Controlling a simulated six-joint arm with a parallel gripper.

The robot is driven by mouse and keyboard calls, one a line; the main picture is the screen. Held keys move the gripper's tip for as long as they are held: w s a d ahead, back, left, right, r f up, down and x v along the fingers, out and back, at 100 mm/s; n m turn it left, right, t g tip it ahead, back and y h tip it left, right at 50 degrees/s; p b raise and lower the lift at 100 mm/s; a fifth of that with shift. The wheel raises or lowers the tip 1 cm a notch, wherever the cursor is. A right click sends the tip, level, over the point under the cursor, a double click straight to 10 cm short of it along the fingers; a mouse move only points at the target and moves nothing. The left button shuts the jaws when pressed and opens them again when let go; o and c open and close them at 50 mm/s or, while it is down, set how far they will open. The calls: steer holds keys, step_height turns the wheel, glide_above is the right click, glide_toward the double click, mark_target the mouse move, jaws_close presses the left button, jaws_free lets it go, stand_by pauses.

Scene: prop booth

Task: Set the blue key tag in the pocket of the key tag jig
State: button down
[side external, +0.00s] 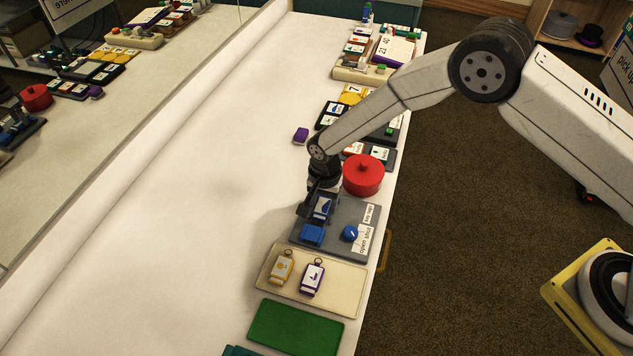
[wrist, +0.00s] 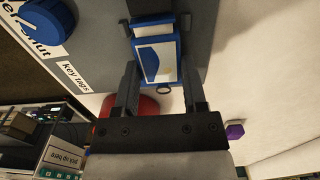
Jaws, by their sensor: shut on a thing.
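The blue key tag (wrist: 157,60) has a blue frame, a white face with a blue picture and a small ring at one end. My gripper (wrist: 157,80) is shut on it, one finger on each side; it also shows over the jig in the side view (side external: 319,203). The grey key tag jig (side external: 337,247) carries a blue block (side external: 312,235), a round blue knob (side external: 350,233) and "key tags" and "open shut" labels. The tag's far end is at the blue block in the wrist view. My gripper hides the pocket; I cannot tell whether the tag is seated.
A cream tray (side external: 330,290) with a yellow tag (side external: 281,268) and a purple tag (side external: 312,279) lies in front of the jig. A red round lidded thing (side external: 363,175) stands close behind my gripper. A purple block (side external: 300,135) lies farther back. The table's left is clear.

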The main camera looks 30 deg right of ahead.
stand_by(0.4)
steer(key=shift+c, duration=0.3)
jaws_free()
steer(key=shift+r, duration=0.1)
steer(key=shift+r, duration=3.8)
steer(key=shift+d, duration=0.1)
